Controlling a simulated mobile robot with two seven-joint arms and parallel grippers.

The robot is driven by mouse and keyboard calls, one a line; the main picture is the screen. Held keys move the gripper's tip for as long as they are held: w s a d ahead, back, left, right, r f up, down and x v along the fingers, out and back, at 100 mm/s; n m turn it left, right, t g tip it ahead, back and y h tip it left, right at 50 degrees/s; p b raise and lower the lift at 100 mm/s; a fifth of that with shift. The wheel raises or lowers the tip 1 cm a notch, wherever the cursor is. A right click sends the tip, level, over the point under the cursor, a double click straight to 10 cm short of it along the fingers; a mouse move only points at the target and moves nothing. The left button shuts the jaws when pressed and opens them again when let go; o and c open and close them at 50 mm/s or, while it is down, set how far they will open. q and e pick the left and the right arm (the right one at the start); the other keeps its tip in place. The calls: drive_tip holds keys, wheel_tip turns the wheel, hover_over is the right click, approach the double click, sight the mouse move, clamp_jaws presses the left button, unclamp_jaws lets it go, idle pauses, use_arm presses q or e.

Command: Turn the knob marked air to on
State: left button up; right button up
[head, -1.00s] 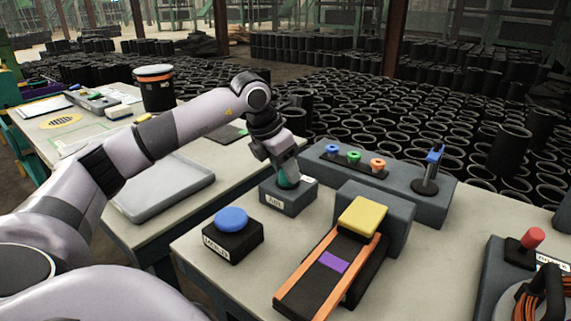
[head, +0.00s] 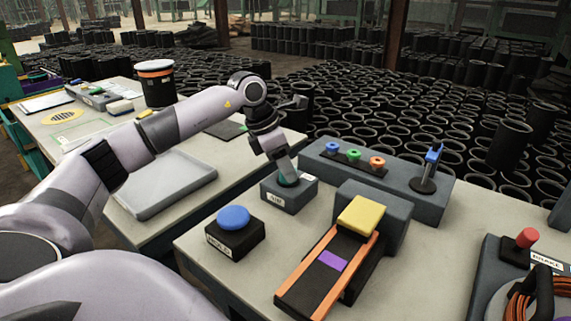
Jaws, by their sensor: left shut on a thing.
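The air knob (head: 291,182) is green and sits on top of a dark grey box (head: 289,200) with a white label reading AIR on its front. A second small white label (head: 309,178) lies at the box's right rear; its text is too small to read. My left gripper (head: 288,178) points down from above and is shut on the green knob, hiding most of it. My right gripper is not in view.
A yellow block (head: 361,215) tops a sloped orange-edged track. A red BRAKE knob (head: 528,238) is right.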

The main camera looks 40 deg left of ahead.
use_arm(q)
drive_tip(key=o, duration=1)
drive_tip(key=shift+v, duration=3.6)
